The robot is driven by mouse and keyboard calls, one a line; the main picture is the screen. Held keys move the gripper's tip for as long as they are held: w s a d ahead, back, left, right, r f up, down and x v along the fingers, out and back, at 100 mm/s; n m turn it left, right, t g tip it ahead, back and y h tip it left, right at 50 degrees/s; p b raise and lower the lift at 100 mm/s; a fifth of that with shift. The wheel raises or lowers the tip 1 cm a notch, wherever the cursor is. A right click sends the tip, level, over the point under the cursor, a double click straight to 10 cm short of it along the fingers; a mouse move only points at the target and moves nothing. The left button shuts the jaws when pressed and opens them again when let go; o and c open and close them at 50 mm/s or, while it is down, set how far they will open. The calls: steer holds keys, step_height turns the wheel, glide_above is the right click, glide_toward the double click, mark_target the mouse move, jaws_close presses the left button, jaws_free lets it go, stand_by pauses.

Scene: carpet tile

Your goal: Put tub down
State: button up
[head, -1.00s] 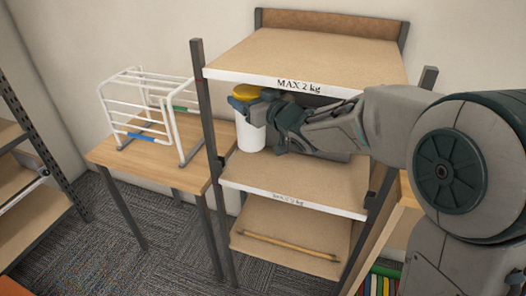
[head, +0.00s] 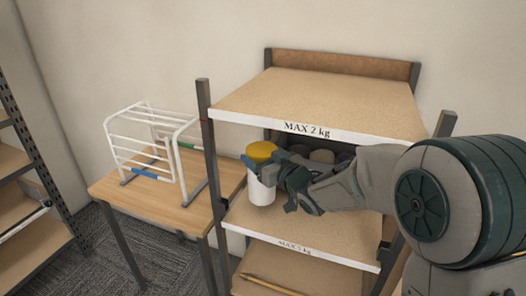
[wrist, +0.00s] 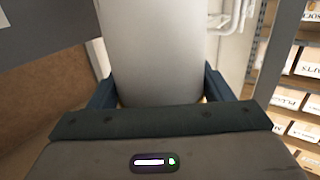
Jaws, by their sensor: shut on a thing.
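The tub (head: 261,186) is a white cylinder with a yellow lid, upright at the left side of the middle shelf (head: 310,235) of the rack. My gripper (head: 268,172) is shut on the tub's upper part, reaching in from the right. In the wrist view the tub's pale side (wrist: 155,55) fills the middle, between my gripper's two blue-grey fingers (wrist: 158,92). The tub's base shows close to the shelf surface; I cannot tell whether it touches.
The top shelf (head: 320,100), marked MAX 2 kg, lies just above my arm. Dark rounded things (head: 322,157) sit behind my gripper. A white wire rack (head: 145,150) stands on a wooden table (head: 140,203) at left. A rod (head: 270,284) lies on the lower shelf.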

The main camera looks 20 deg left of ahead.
steer(key=shift+f, duration=1.2)
steer(key=shift+f+b, duration=0.15)
steer(key=shift+b, duration=0.15)
steer(key=o, duration=2)
steer(key=shift+f, duration=0.15)
steer(key=shift+o, duration=0.2)
steer(key=v, duration=1.2)
